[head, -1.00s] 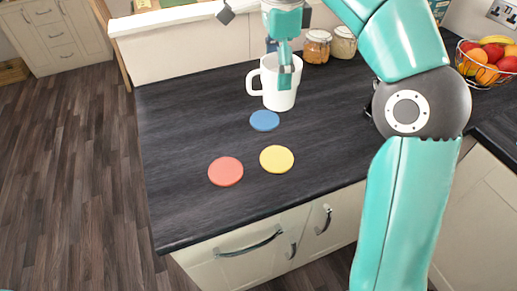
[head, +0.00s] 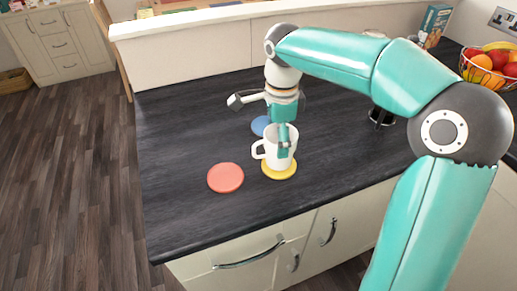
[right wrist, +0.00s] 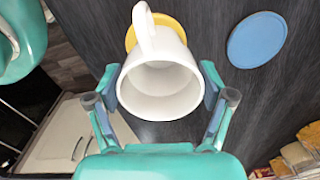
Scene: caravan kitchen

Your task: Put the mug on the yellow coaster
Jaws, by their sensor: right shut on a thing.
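The white mug (head: 270,153) is upright over the yellow coaster (head: 280,175), and the coaster's rim shows around its base. I cannot tell whether the base touches the coaster. My right gripper (head: 284,141) is shut on the mug from above. In the right wrist view the mug (right wrist: 160,92) is between the two fingers of the gripper (right wrist: 160,84), its handle towards the top. Part of the yellow coaster (right wrist: 172,24) shows behind it. My left gripper is not in view.
A red coaster (head: 225,177) lies left of the mug. A blue coaster (head: 259,125) lies behind it, partly hidden by my wrist. A fruit basket (head: 490,70) stands at the far right. The dark worktop (head: 180,130) is clear on the left.

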